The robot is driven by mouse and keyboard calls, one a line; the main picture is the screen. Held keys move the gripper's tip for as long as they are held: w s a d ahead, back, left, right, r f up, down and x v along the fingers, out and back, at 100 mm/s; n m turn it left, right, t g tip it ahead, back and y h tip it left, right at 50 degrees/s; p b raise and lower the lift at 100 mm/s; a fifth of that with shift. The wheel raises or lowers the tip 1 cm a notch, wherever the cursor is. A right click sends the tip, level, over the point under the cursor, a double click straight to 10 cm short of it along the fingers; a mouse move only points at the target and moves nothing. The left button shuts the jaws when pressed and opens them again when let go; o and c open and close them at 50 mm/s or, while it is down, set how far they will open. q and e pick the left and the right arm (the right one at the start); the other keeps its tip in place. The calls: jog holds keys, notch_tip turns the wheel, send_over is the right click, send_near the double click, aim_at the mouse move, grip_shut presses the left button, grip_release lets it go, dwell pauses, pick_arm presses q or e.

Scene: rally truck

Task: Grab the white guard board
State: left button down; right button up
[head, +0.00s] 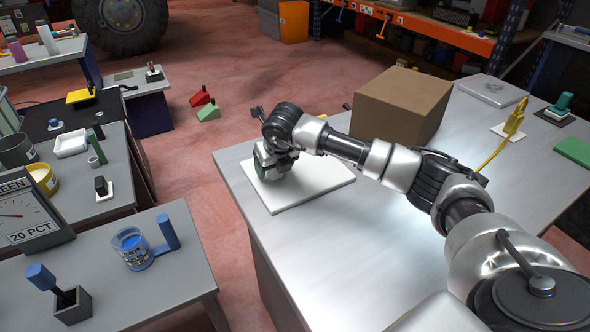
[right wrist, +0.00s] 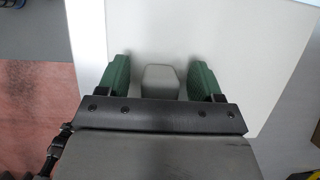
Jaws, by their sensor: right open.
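The white guard board (head: 316,184) lies flat on the left end of the metal table. A grey block-shaped handle (right wrist: 160,82) stands up from it in the right wrist view, where the board's white face (right wrist: 225,25) fills much of the picture. My right gripper (head: 272,172) is above the board's left part. In the right wrist view its two green fingers (right wrist: 160,78) are open, one on each side of the grey handle, with a gap on both sides. In the head view the gripper hides the handle. My left gripper is not in view.
A cardboard box (head: 402,103) stands on the metal table (head: 360,235) behind my right arm. A yellow tool (head: 514,120) and a green item (head: 574,150) lie farther right. A grey table with a blue-filled glass (head: 133,250) stands left, across a floor gap.

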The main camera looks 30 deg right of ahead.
jog(key=shift+c, duration=0.2)
jog(key=shift+r, duration=0.1)
jog(key=c, duration=1.1)
